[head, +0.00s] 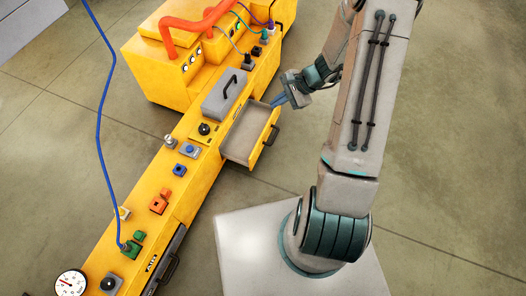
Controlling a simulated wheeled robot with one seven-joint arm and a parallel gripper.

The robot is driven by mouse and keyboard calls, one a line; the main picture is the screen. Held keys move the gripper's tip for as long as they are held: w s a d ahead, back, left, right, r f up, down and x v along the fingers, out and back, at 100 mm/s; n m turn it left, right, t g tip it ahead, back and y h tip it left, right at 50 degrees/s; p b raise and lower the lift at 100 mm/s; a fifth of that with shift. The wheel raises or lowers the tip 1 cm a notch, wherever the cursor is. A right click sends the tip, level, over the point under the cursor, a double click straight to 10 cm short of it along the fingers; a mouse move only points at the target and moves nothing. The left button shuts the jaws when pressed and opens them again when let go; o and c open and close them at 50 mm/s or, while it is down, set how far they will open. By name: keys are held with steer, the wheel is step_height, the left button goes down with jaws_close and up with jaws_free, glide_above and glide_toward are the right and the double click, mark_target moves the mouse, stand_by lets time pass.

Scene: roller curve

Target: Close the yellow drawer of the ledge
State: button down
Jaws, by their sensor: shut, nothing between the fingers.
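The long yellow ledge (191,165) runs diagonally from the lower left to the upper middle in the head view. Its yellow drawer (262,152) stands pulled out on the right side, with a grey inside that looks empty and a dark handle (273,134) on its front. My gripper (279,101) has blue fingers and is shut and empty. In the picture it is just above the drawer's far front corner. I cannot tell whether the fingertips touch the drawer.
A grey box with a dark handle (226,92) sits on the ledge beside the drawer. Several knobs, buttons and a gauge (71,284) line the ledge top. A yellow machine with an orange hose (183,24) stands at the far end. A blue cable (98,130) hangs at left.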

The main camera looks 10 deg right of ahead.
steer(key=w+d+f+m+t+b, duration=0.1)
steer(key=d+f+m+t+b, duration=0.25)
steer(key=f, duration=1.25)
steer(key=m+b, duration=0.7)
steer(key=b, duration=0.2)
glide_toward(257, 148)
steer(key=x, duration=0.5)
steer(key=shift+s+d+f, duration=0.1)
steer(key=shift+d+f, duration=0.15)
steer(key=shift+f, duration=0.25)
steer(key=shift+w+a+r, duration=0.1)
steer(key=shift+w+a, duration=0.3)
steer(key=shift+a, duration=0.1)
